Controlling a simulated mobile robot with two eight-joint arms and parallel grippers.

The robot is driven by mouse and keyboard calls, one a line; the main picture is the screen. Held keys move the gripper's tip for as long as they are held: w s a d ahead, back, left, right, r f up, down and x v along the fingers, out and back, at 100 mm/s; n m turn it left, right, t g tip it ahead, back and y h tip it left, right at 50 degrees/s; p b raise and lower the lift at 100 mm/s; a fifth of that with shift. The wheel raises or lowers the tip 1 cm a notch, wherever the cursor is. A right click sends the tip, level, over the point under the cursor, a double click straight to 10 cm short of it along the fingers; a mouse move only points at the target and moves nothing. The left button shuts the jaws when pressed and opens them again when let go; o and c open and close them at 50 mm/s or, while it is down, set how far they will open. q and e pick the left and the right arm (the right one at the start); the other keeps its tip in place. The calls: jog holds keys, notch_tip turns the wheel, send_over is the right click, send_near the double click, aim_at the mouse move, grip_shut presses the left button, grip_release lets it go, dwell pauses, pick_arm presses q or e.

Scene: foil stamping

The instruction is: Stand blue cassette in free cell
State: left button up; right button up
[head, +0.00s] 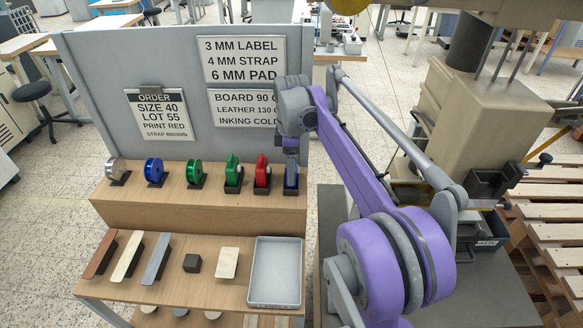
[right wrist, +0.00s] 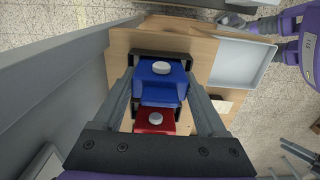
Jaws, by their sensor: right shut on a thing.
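The blue cassette (head: 291,180) is upright at the right end of the upper wooden shelf, at a black cell (head: 291,191). My right gripper (head: 291,163) comes down over it from above and is shut on it. In the right wrist view the blue cassette (right wrist: 160,74) with its pale round knob lies between the two fingers, and the black cell (right wrist: 160,54) shows around its end. I cannot tell whether the cassette rests on the cell's floor. A red cassette (head: 262,174) and a green cassette (head: 233,173) stand in neighbouring cells to the left.
Silver (head: 116,169), blue (head: 154,171) and green (head: 194,172) spools stand further left on the shelf. A grey sign panel (head: 90,80) rises behind. Below lie several bars and blocks beside an empty grey tray (head: 275,300). A tan machine (head: 490,110) stands at right.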

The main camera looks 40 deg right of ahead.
jog(key=shift+f, duration=0.1)
jog(key=o, duration=1.5)
notch_tip(320, 180, up, 12)
jog(key=shift+r+p, duration=0.15)
jog(key=shift+p, duration=0.6)
jog(key=s+a+f+m+t, duration=0.3)
jog(key=s+a+f+m, duration=0.35)
jog(key=a, duration=0.55)
pick_arm(q)
jog(key=shift+w+r, duration=0.25)
jog(key=shift+r, duration=0.3)
jog(key=shift+w+r, duration=0.2)
jog(key=shift+r, duration=0.3)
pick_arm(e)
jog(key=s+a+f+m+t, duration=0.1)
jog(key=s+a+f, duration=0.1)
jog(key=s+f, duration=0.2)
jog(key=s+a+f+m, duration=0.1)
jog(key=s+a+f, duration=0.2)
jog(key=f, duration=0.3)
jog(key=s+a+f+m+t, duration=0.1)
jog(key=s+a+f, duration=0.2)
jog(key=s+f, duration=0.2)
jog(key=shift+s+a+f+m+t, duration=0.15)
jog(key=shift+s+f+m+t, duration=0.15)
jog(key=shift+s+f, duration=0.15)
